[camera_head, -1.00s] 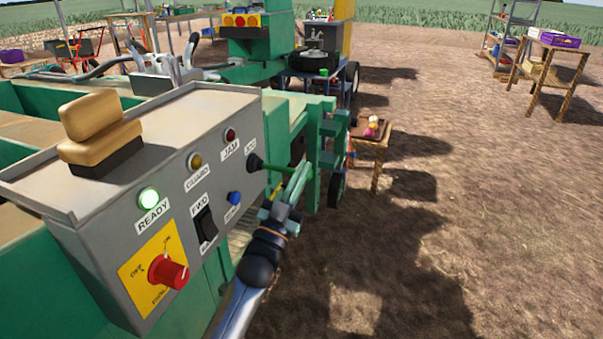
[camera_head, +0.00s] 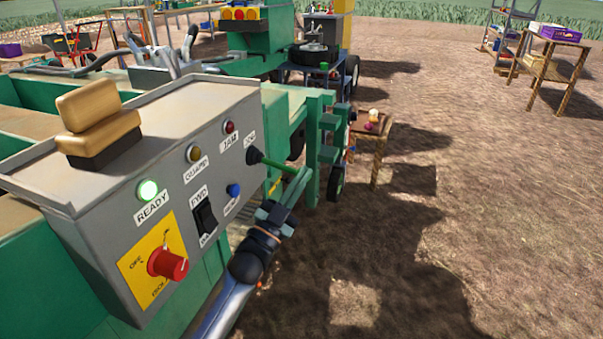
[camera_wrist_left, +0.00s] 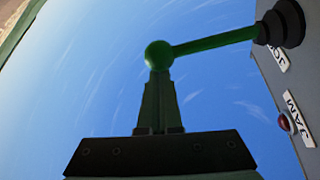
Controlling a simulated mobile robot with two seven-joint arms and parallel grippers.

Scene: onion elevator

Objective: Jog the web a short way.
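The grey control box (camera_head: 190,120) carries a jog lever (camera_head: 275,162), a green rod with a round knob, coming out of a black boot at its right end. In the left wrist view the lever's green knob (camera_wrist_left: 158,54) sits at the tips of my left gripper (camera_wrist_left: 159,78), and the rod runs right to the boot. The green fingers are close together and look shut on the knob. In the head view my left gripper (camera_head: 301,178) meets the lever's outer end. My right gripper is not in view.
The READY lamp (camera_head: 148,190) glows green. A red rotary switch (camera_head: 167,264), a black FWD rocker (camera_head: 205,220) and a blue button (camera_head: 234,190) sit on the panel. A small wooden table (camera_head: 377,137) stands beyond the lever. Open dirt ground lies to the right.

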